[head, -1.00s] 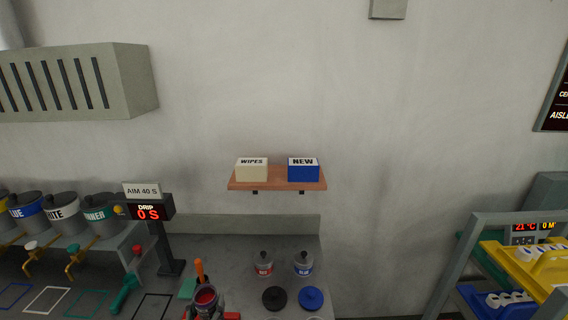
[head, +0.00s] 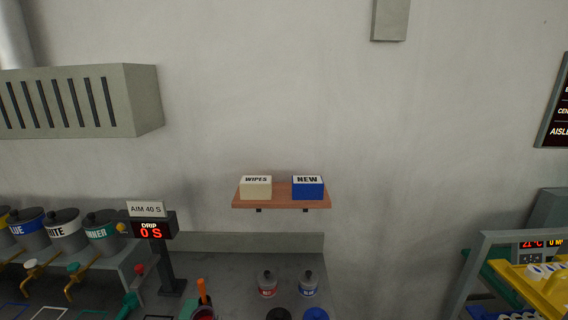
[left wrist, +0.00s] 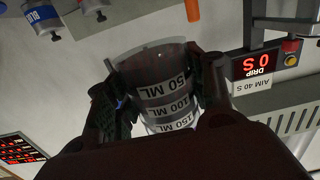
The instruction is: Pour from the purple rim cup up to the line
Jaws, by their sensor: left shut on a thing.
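My left gripper (left wrist: 160,100) is shut around a see-through cup (left wrist: 168,100) in the left wrist view. The cup has white bands reading 50 ML, 100 ML and 150 ML, and dark contents show inside. That view is upside down, with the 150 ML band nearest the gripper's body. The colour of the held cup's rim cannot be made out there. No purple rim can be made out clearly. My right gripper is not in view.
A drip display (head: 152,229) reads 0 S under an AIM 40 S sign. Ink tanks with taps (head: 65,232) are at left. A wall shelf (head: 281,203) holds two boxes.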

